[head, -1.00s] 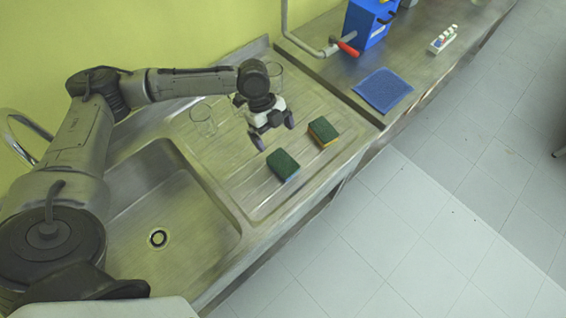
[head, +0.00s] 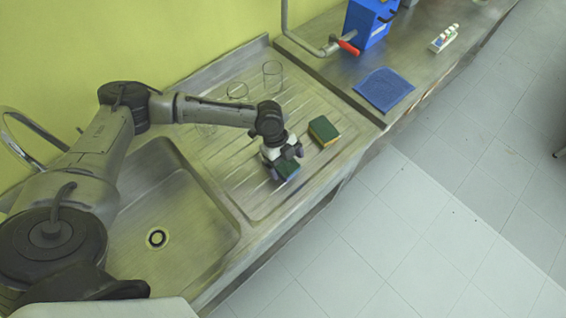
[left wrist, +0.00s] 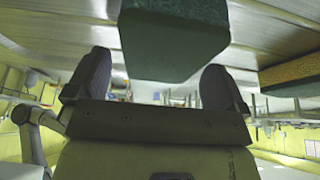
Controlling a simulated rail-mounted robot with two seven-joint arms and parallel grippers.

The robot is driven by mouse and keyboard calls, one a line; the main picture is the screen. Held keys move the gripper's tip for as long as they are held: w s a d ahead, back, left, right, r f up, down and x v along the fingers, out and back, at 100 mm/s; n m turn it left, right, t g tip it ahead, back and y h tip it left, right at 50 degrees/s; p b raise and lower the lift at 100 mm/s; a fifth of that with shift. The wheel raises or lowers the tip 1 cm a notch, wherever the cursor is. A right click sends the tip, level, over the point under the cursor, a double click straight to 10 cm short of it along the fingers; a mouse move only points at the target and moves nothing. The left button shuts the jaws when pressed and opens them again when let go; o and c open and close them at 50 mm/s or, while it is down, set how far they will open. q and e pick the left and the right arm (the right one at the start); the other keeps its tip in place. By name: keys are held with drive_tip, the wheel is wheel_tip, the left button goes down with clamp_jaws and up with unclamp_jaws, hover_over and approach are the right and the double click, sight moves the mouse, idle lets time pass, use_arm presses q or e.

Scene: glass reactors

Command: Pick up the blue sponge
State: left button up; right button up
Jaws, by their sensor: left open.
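The blue sponge (head: 290,171) has a dark green top and lies on the ribbed steel drainboard, partly hidden under my left gripper. My left gripper (head: 286,162) is open, right over this sponge. In the left wrist view, the sponge (left wrist: 172,45) shows as a teal block between and just beyond the two open fingers (left wrist: 156,68). I cannot tell whether the fingers touch it. My right gripper is not in view.
A yellow sponge with a green top (head: 324,131) lies close by to the upper right. Clear glasses (head: 272,74) stand at the back of the drainboard (head: 235,180). The sink basin (head: 185,215) is to the left. A blue mat (head: 384,90) lies at right.

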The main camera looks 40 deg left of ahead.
use_arm(q)
drive_tip(key=shift+d+f, duration=0.2)
drive_tip(key=shift+f, duration=0.35)
drive_tip(key=c, duration=1.1)
drive_tip(key=shift+r, duration=0.1)
drive_tip(key=shift+r, duration=0.55)
drive_tip(key=r, duration=0.1)
drive_tip(key=d+r, duration=0.1)
drive_tip(key=r, duration=0.1)
drive_tip(key=shift+s+r, duration=0.1)
drive_tip(key=shift+r, duration=0.15)
drive_tip(key=d+r, duration=0.2)
drive_tip(key=d, duration=0.1)
drive_tip(key=d+r, duration=0.2)
drive_tip(key=d, duration=0.2)
drive_tip(key=s+d+r+p, duration=0.1)
drive_tip(key=d+r, duration=0.1)
drive_tip(key=d, duration=0.1)
drive_tip(key=shift+s+d+r, duration=0.1)
drive_tip(key=shift+d+r, duration=0.05)
drive_tip(key=shift+d, duration=0.15)
